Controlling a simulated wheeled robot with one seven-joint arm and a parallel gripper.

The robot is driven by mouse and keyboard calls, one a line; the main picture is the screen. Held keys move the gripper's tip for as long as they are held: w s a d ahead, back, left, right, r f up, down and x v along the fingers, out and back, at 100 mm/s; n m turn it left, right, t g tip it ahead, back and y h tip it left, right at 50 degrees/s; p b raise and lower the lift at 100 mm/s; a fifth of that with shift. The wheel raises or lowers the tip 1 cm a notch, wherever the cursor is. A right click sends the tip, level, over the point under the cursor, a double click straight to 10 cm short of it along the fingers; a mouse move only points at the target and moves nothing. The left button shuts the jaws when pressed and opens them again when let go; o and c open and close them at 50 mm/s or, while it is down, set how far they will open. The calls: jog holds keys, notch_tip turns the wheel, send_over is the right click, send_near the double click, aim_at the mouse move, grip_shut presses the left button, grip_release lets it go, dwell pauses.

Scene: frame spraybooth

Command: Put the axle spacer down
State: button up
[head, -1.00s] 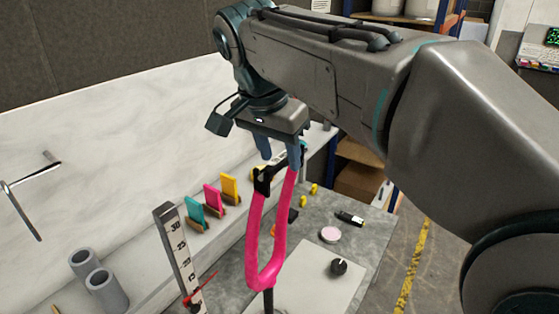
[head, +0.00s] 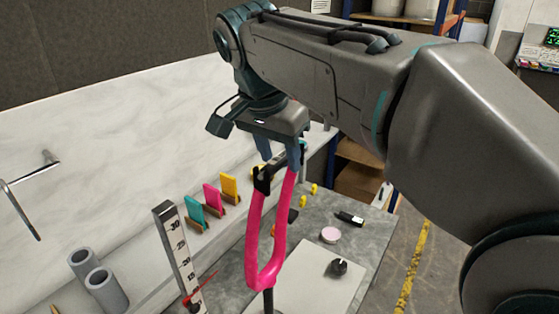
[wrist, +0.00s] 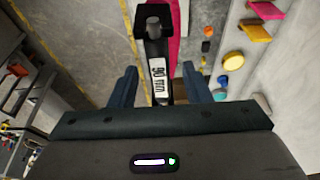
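The axle spacer, a black bar with a white "90 mm" label (wrist: 159,82), lies between my gripper's fingers in the wrist view. A black end block with a grey pin sits at its far end, beside the pink fork (wrist: 176,30). In the head view the spacer (head: 265,178) is at the upper ends of the upright pink fork (head: 254,240), partly hidden by it and the fingers. My gripper (head: 280,161) points down over it; in the wrist view its two fingers (wrist: 160,68) stand apart, with a gap on both sides of the bar.
A grey bench (head: 372,240) carries a white board (head: 310,290), a dark knob (head: 337,268), a pink disc (head: 330,235) and a black-and-white stick (head: 350,218). A scale post (head: 180,255) and grey tubes (head: 105,290) stand left. Teal, pink and yellow tags (head: 212,198) line the ledge.

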grip_shut()
jog(key=shift+r, duration=0.1)
